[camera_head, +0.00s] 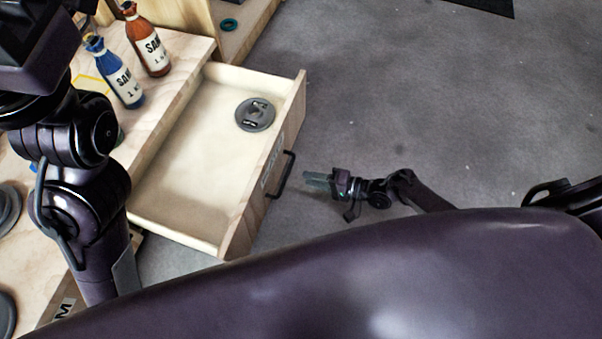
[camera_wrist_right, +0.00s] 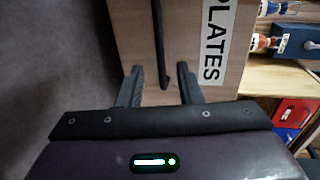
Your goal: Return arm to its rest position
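My right gripper (camera_head: 317,181) is in front of the open drawer (camera_head: 232,237), near its black handle (camera_head: 285,175) but apart from it in the head view. The handle (camera_wrist_right: 160,40) runs beyond the fingertips, on the wooden drawer front marked PLATES (camera_wrist_right: 214,42). My left arm (camera_head: 85,190) rises at the left of the head view, over the wooden top. Its gripper is not in view.
A grey disc-shaped plate (camera_head: 255,115) lies in the drawer. A blue bottle (camera_head: 115,72) and a red bottle (camera_head: 148,42) stand on the wooden top (camera_head: 185,50). Grey discs (camera_head: 8,207) lie at the left edge. The grey floor (camera_head: 430,100) right of the drawer is clear.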

